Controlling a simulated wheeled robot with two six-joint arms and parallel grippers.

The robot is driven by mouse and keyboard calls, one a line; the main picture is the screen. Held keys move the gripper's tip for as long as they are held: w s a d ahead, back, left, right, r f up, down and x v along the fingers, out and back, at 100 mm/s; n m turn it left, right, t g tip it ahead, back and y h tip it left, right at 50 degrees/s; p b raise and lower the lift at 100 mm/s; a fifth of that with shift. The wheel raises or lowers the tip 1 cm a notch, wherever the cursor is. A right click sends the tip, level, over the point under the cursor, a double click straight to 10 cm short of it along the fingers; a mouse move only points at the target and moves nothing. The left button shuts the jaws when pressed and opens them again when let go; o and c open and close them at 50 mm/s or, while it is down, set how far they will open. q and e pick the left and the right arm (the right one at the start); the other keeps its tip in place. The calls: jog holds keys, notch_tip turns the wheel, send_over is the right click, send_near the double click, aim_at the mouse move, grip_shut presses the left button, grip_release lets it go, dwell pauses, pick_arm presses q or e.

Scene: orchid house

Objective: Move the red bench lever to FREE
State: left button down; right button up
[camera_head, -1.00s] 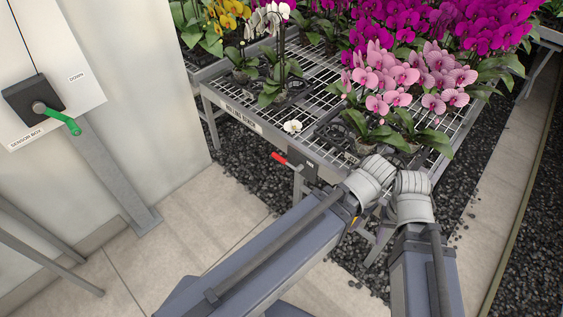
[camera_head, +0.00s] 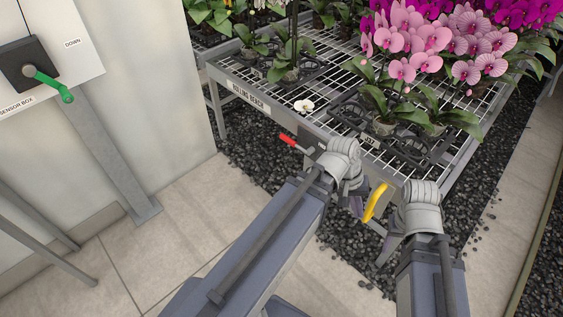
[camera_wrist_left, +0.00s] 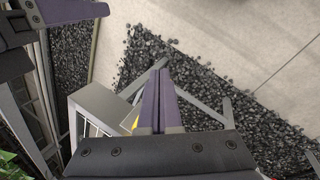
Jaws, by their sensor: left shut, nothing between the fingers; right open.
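The red bench lever (camera_head: 288,140) sticks out to the left from a dark mount (camera_head: 308,146) on the front edge of the rolling bench (camera_head: 262,102). The mount's label is partly hidden by my left wrist, so I cannot read the lever's setting. My left gripper (camera_head: 356,206) is shut and empty, low in front of the bench, to the right of the lever and not touching it. Its closed purple fingers (camera_wrist_left: 160,98) show in the left wrist view. My right gripper (camera_head: 384,246) is open, lower and farther right. One of its fingers (camera_wrist_left: 72,10) shows in the left wrist view.
A yellow handle (camera_head: 375,202) is at the bench front between my grippers. A sensor box with a green lever (camera_head: 52,84) is on the left wall.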

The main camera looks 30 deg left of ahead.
pick_arm(q)
jog(key=w+a+f+n+t+h+b, duration=0.4)
jog(key=a+f+n+b, duration=0.3)
jog(key=b, duration=0.5)
jog(key=w+a+f+n+t+h+b, duration=0.2)
jog(key=w+a+f+n+t+b, duration=0.45)
jog(key=b, duration=0.55)
jog(key=s+a+f+n+t+y+b, duration=0.2)
jog(key=a+n+t+b, duration=0.2)
jog(key=a+n+b, duration=0.4)
jog(key=s+a+f+n+t+y+b, duration=0.1)
jog(key=a+f+n+t+y+b, duration=0.2)
jog(key=a, duration=1.4)
jog(key=n+t+b, duration=0.2)
jog(key=n+b, duration=0.3)
jog(key=b, duration=0.2)
jog(key=shift+s+a+y, duration=0.3)
jog(key=shift+s+a, duration=0.05)
jog(key=shift+n, duration=0.25)
jog(key=r+p+x, duration=0.1)
jog(key=p+x, duration=0.1)
jog(key=x, duration=0.4)
jog(key=r+p+x, duration=0.2)
jog(key=p+x, duration=0.1)
jog(key=x, duration=0.4)
jog(key=shift+s, duration=0.35)
